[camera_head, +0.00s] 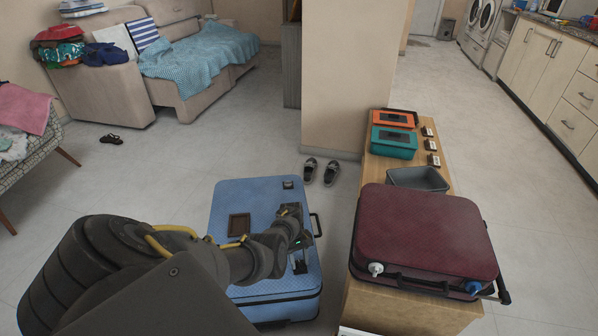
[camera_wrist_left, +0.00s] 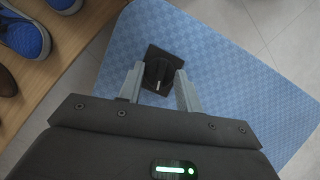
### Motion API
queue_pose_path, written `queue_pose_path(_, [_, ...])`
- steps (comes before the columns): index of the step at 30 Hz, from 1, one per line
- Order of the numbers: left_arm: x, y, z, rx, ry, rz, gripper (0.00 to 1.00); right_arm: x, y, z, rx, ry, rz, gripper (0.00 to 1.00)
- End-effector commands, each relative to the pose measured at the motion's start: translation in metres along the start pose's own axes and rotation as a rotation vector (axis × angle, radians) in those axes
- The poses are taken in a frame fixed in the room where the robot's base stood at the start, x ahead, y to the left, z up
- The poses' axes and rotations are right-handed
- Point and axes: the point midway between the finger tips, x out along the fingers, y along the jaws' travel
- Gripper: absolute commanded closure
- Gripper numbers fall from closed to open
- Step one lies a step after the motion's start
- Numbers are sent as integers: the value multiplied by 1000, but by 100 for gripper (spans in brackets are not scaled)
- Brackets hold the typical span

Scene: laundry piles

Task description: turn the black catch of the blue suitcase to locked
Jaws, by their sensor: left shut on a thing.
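The blue suitcase (camera_head: 245,200) lies on the floor in the head view, left of the wooden bench. Its patterned blue top also fills much of the left wrist view (camera_wrist_left: 225,70). The black catch (camera_wrist_left: 158,74) is a round knob with a pale mark on a dark square plate on that top. My left gripper (camera_wrist_left: 158,88) is over the suitcase, with its two grey fingers shut on the knob, one on each side. In the head view my left gripper (camera_head: 298,250) is partly hidden by its own wrist. My right gripper is not in view.
A dark red suitcase (camera_head: 425,230) lies on the wooden bench (camera_head: 375,168), close to the blue one. Behind it are a grey bin (camera_head: 418,179), a teal box (camera_head: 394,143) and an orange box (camera_head: 394,119). Shoes (camera_head: 330,173) stand on the floor behind the blue suitcase.

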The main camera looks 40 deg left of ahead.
Motion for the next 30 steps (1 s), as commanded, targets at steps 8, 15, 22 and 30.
queue_pose_path(8, [-1, 1, -2, 147, 4, -62, 88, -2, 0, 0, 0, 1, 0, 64])
queue_pose_path(15, [-1, 1, -2, 209, 4, -88, 88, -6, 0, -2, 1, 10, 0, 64])
queue_pose_path(22, [-1, 2, -2, 227, 5, -94, 88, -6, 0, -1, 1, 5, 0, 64])
queue_pose_path(30, [-1, 2, -2, 227, 5, -94, 88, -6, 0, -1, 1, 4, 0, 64])
